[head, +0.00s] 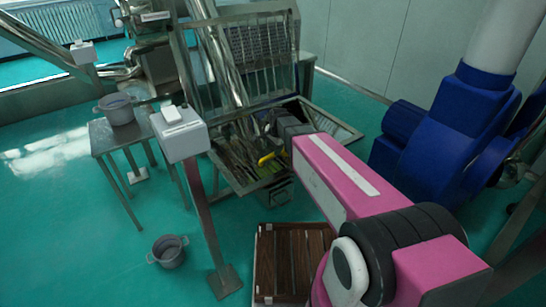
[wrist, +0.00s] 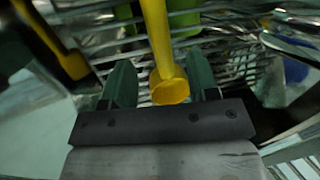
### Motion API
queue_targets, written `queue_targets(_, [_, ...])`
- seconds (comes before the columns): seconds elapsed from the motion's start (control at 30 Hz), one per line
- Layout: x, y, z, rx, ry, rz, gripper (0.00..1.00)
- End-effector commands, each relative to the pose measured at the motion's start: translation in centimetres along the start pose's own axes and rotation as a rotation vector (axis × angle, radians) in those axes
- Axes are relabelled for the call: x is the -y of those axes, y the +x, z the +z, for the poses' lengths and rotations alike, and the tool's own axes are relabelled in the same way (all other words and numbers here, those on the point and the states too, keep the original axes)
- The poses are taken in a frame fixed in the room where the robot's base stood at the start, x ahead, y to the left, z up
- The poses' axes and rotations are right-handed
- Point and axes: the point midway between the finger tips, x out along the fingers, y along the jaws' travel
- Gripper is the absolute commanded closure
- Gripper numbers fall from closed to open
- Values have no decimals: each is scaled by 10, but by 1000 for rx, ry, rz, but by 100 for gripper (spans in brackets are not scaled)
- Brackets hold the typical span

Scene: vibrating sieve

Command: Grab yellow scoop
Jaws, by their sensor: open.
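The yellow scoop (wrist: 158,45) shows in the wrist view as a yellow handle with a rounded end, running up out of the frame. My gripper (wrist: 163,82) is open, with one dark green finger on each side of the handle's end. The handle lies between the fingers; whether either finger touches it I cannot tell. In the head view a yellow piece (head: 266,159), likely the scoop, shows in the metal sieve tray (head: 240,187), beside the end of my pink arm. My fingers are hidden there.
Metal bars and several utensils crowd around the fingers in the wrist view. Another yellow part (wrist: 72,64) is at the left. In the head view, a control post (head: 183,135) stands left of the tray, a wooden slatted platform (head: 293,262) lies in front, and a blue machine (head: 440,140) stands right.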

Motion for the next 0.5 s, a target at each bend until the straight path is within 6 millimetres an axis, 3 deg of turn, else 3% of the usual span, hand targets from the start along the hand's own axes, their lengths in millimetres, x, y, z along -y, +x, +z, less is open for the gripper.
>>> queue_targets(0.27, [1,19,0,0,0,0,46])
queue_targets(0.5, [2,52,2,1,1,1,46])
